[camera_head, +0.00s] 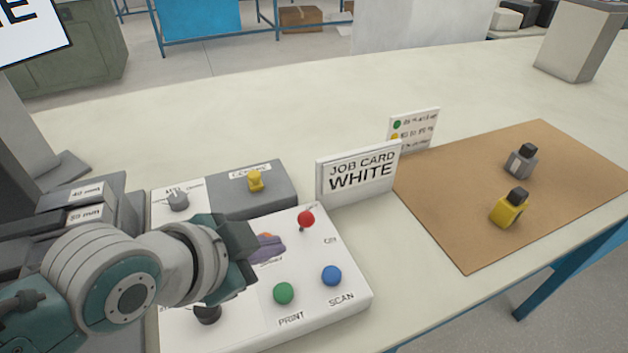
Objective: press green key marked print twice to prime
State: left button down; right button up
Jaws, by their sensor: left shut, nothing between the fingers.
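The green key (284,293) marked PRINT is a round button on the white control panel (335,306), near its front edge. A blue key (331,275) marked SCAN sits to its right. My left gripper (250,250) is shut and empty, above the panel, to the left of and behind the green key in the picture. It looks apart from the key. The gripper and wrist hide part of the panel's left side. My right gripper is not in view.
A red-topped stick (306,219) stands on the panel. Behind are a grey box with a yellow switch (255,181) and a job card reading WHITE (358,173). A brown mat (466,205) at right holds a yellow bottle (509,208) and a grey bottle (521,161).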

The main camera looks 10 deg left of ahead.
pick_arm(q)
jog(key=m, duration=0.3)
jog(key=shift+r, duration=0.1)
jog(key=b, duration=0.8)
send_over(277, 296)
notch_tip(277, 296, down, 8)
jog(key=shift+r, duration=0.15)
jog(key=shift+f+b, duration=0.4)
jog(key=shift+f, duration=0.2)
dwell(1.2)
jog(key=shift+f, duration=0.4)
